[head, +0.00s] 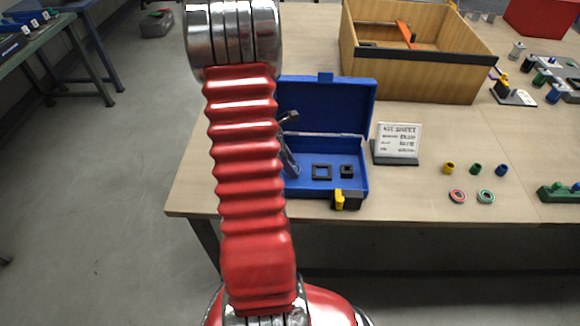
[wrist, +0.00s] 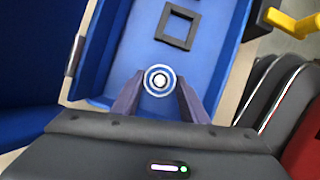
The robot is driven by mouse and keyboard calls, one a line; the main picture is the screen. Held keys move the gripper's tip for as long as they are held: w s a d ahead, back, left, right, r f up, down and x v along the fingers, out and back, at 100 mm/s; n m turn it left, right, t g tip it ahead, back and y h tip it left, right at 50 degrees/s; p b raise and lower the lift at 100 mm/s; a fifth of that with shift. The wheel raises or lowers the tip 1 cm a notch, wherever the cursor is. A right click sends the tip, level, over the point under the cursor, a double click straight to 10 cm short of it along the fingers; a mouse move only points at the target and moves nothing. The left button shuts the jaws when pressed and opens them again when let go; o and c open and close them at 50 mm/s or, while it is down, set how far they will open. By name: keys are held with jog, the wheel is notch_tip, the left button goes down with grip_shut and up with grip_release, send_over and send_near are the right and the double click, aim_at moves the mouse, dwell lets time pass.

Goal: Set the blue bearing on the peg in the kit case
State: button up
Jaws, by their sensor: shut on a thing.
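The blue kit case (head: 325,192) stands open on the table, lid raised at the back. Inside it lie a black square frame (head: 321,166) and a smaller dark square piece (head: 347,172); the frame also shows in the wrist view (wrist: 165,36). My gripper (wrist: 160,88) is inside or just over the case, its two fingers shut on the blue bearing (wrist: 149,88), a ring with a pale band. A bright round centre shows in the ring; I cannot tell whether it is the peg or whether the bearing sits around it. My arm hides the bearing in the head view.
A sign (head: 398,140) stands right of the case. Small yellow (head: 449,168), green (head: 475,169) and blue (head: 501,170) pieces and red (head: 457,196) and green (head: 485,197) rings lie farther right. A wooden crate (head: 420,82) stands behind. A yellow-and-black piece (head: 339,199) is at the case's front.

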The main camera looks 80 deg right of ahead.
jog(key=o, duration=1.2)
jog(key=v, duration=1.3)
jog(key=shift+w+a+r, duration=0.1)
jog(key=shift+w+r, duration=0.05)
jog(key=shift+r, duration=0.15)
